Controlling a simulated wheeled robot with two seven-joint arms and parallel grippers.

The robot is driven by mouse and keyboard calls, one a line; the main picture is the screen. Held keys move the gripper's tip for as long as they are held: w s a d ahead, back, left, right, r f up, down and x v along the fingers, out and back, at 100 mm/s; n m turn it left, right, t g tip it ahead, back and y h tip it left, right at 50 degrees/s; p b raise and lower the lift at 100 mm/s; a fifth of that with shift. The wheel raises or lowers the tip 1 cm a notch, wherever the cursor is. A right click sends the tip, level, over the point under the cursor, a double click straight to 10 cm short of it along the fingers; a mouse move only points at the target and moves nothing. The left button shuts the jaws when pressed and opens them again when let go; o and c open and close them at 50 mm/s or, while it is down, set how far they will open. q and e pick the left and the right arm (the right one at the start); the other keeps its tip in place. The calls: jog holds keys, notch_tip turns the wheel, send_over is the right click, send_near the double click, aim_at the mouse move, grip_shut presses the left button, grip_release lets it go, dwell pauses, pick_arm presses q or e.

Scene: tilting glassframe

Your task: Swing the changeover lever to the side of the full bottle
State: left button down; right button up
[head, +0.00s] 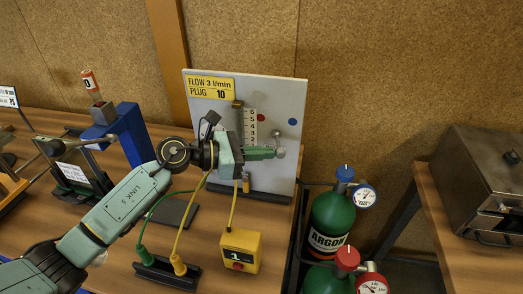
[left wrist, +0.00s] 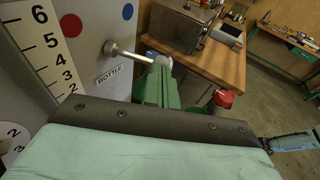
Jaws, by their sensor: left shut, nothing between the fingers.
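The changeover lever (left wrist: 128,51) is a silver rod standing out from the grey panel (head: 217,109), above a "BOTTLE" label (left wrist: 113,75). In the head view its pale end (head: 280,152) shows. A red dot (head: 261,117) and a blue dot (head: 292,122) mark the panel. My left gripper (head: 272,153) is shut and empty, its fingertips close by the lever's end; I cannot tell if they touch. A blue-capped green argon bottle (head: 331,222) has a gauge (head: 364,196). A red-capped bottle (head: 327,279) has another gauge (head: 373,287). The needles are too small to read.
A yellow box (head: 241,250) with cables and a dark socket block (head: 166,272) stand on the bench before the panel. A blue stand (head: 128,130) is at left. A metal case (head: 485,180) sits on another table at right.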

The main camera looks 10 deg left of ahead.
pick_arm(q)
jog(key=shift+s+d, duration=0.1)
jog(key=shift+d, duration=1.05)
pick_arm(e)
jog(key=shift+s, duration=0.3)
pick_arm(q)
jog(key=shift+s+a, duration=0.1)
